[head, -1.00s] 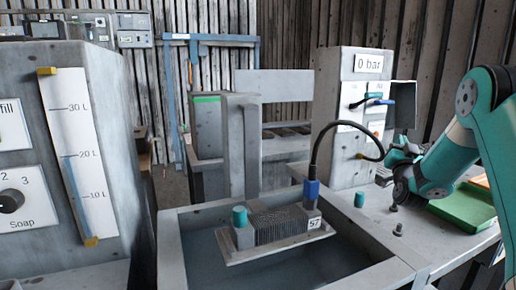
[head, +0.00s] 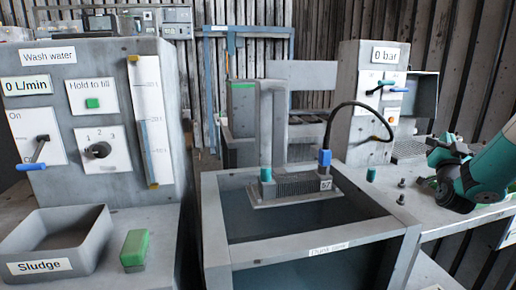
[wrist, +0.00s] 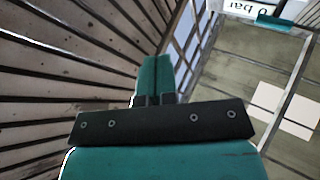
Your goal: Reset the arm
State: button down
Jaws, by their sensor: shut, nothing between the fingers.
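My gripper (wrist: 154,66) shows in the wrist view as two teal fingers pressed together beyond a black crossbar, with nothing between them. The wrist view looks up past it at slatted walls and the roof. In the head view my teal and black arm is at the right edge, above the right-hand bench (head: 430,212); I cannot make out the fingers there. The finned block marked 57 (head: 296,187) sits on a plate over the grey wash tank (head: 313,250), with a blue connector (head: 324,158) and black hose on it, apart from my arm.
The 0 bar cabinet (head: 367,145) stands behind the bench, left of my arm. A teal cap (head: 371,174) and small dark fittings (head: 401,199) stand on the bench. At left are the wash water panel (head: 98,110), the sludge tray (head: 55,245) and a green-topped block (head: 134,248).

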jog(key=w+a+r+n+g+y+p, duration=0.1)
jog(key=a+r+n+y, duration=0.15)
jog(key=a+y, duration=0.45)
jog(key=w+a+r+n+g+y+p, duration=0.1)
jog(key=a+n+y+p, duration=0.2)
jog(key=a, duration=0.8)
jog(key=s+a+n+g+y, duration=0.2)
jog(key=s+a+g+y, duration=0.15)
jog(key=a, duration=0.45)
jog(key=s+a+n+g+y, duration=0.2)
jog(key=s+a+g+y, duration=0.1)
jog(key=s+a, duration=0.3)
jog(key=s+a+n+g+p, duration=0.1)
jog(key=s+a+n+g, duration=0.1)
jog(key=s, duration=0.7)
jog(key=s+a+n+g+p, duration=0.1)
jog(key=s+a+g, duration=0.3)
jog(key=s, duration=0.6)
jog(key=s+a+n+g+p, duration=0.2)
jog(key=s+g, duration=0.4)
jog(key=s, duration=0.4)
jog(key=shift+a+f+n, duration=0.2)
jog(key=shift+a+n, duration=0.45)
jog(key=shift+a, duration=0.4)
jog(key=shift+h, duration=0.25)
